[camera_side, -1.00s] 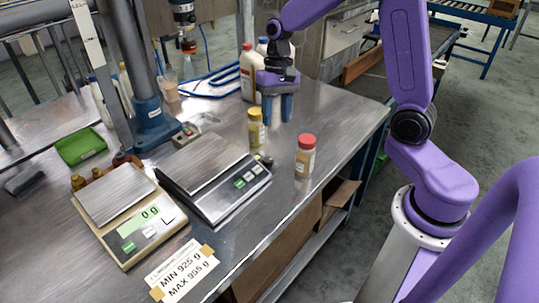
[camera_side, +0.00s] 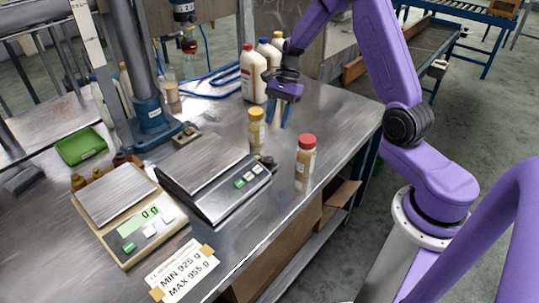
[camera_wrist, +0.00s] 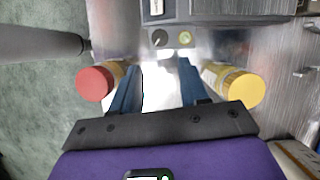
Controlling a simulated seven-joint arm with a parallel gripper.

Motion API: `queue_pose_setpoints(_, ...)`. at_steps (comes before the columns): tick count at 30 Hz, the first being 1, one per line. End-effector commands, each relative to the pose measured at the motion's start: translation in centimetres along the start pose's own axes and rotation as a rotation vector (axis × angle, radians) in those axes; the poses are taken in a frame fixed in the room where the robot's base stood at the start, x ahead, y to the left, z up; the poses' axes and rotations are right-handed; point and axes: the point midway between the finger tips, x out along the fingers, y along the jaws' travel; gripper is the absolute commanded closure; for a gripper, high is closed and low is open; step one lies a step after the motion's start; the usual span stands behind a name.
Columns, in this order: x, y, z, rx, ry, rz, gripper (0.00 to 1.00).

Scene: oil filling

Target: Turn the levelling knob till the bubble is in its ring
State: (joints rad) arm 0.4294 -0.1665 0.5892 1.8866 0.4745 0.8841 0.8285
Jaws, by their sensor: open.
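The levelling knob (camera_wrist: 158,38) is a small dark round knob with a pale mark at the near edge of the scale (camera_wrist: 215,12). The round yellow-green bubble level (camera_wrist: 184,38) sits just right of it in the wrist view; its bubble is too small to place. In the side view the knob (camera_side: 268,162) is a dark spot at the right corner of the dark scale (camera_side: 225,195). My gripper (camera_wrist: 160,66) is open and empty, its fingers pointing toward the knob but apart from it. In the side view my gripper (camera_side: 279,118) hangs above the bench beyond the knob.
A red-capped jar (camera_wrist: 95,83) and a yellow-capped jar (camera_wrist: 242,90) stand close on either side of my fingers. White bottles (camera_side: 253,75) stand behind. A second scale (camera_side: 128,215) reads 0 g, with a MIN/MAX card (camera_side: 183,272) beside it.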

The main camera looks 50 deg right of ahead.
Motion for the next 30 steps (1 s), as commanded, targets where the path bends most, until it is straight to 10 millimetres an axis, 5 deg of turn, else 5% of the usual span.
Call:
queue_pose_setpoints(16,10.0,0.1,0.0,-0.001,0.0,0.005,0.56)
queue_pose_setpoints(30,12.3,0.0,0.0,-0.002,0.001,-0.001,0.56)
